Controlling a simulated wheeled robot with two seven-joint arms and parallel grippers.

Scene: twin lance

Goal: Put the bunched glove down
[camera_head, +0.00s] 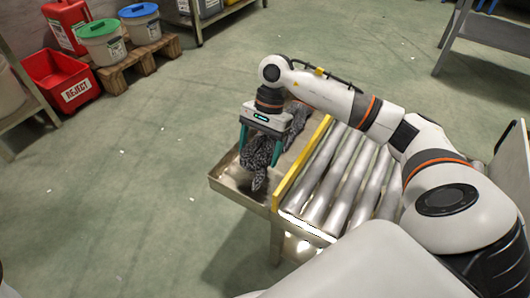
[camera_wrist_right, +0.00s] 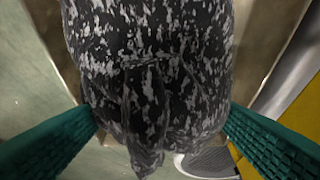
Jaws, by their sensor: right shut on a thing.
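The bunched glove (camera_head: 259,168) is black with white-grey speckles. My right gripper (camera_head: 261,147) is shut on it, with one teal finger on each side, pointing down over the metal tray (camera_head: 232,192) at the conveyor's end. In the right wrist view the glove (camera_wrist_right: 150,75) fills the middle between the fingers (camera_wrist_right: 162,122), and its folded end hangs down. I cannot tell whether its lower end touches the tray floor. More speckled dark cloth (camera_head: 297,116) shows behind the gripper; whether it is the same piece is unclear. My left gripper is not in view.
A yellow rail (camera_head: 301,165) divides the tray from the metal rollers (camera_head: 345,165). A grey, white-edged thing (camera_wrist_right: 210,162) lies below the glove. A red REJECT bin (camera_head: 62,82) and lidded buckets (camera_head: 103,45) stand far left. The floor between is clear.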

